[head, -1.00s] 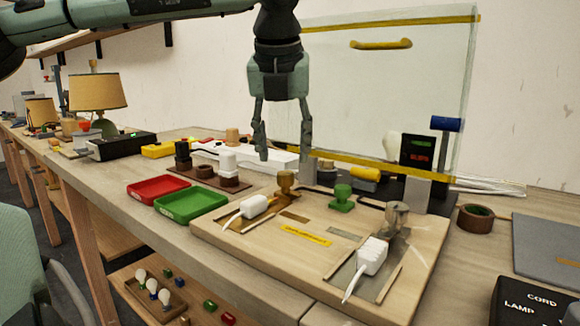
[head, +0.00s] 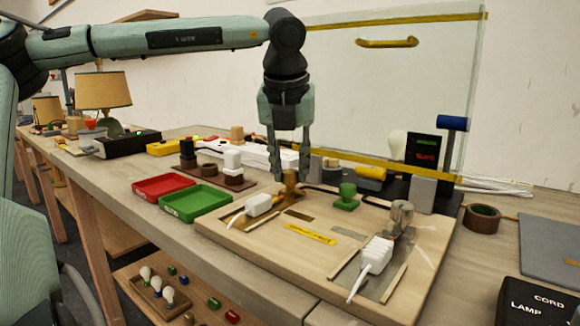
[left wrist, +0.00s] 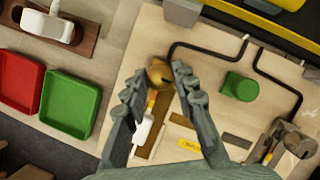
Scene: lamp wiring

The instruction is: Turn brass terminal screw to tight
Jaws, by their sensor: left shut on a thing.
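The brass terminal screw (head: 290,185) stands at the back left of the wooden wiring board (head: 270,250). My left gripper (head: 290,176) comes down over it from above and is shut on it. In the left wrist view the round brass head (left wrist: 159,74) sits between the two fingertips (left wrist: 158,78). A white plug-like connector with a cord (head: 258,205) lies on the board in front of the brass screw. A green terminal screw (head: 347,196) and a silver one (head: 402,214) stand further right on the board. My right gripper does not show.
Red (head: 163,187) and green (head: 195,203) trays lie left of the board. A clear shield with a yellow handle (head: 387,42) stands behind it. A brown tape roll (head: 482,217) and a black cord-and-lamp box (head: 535,304) are at the right.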

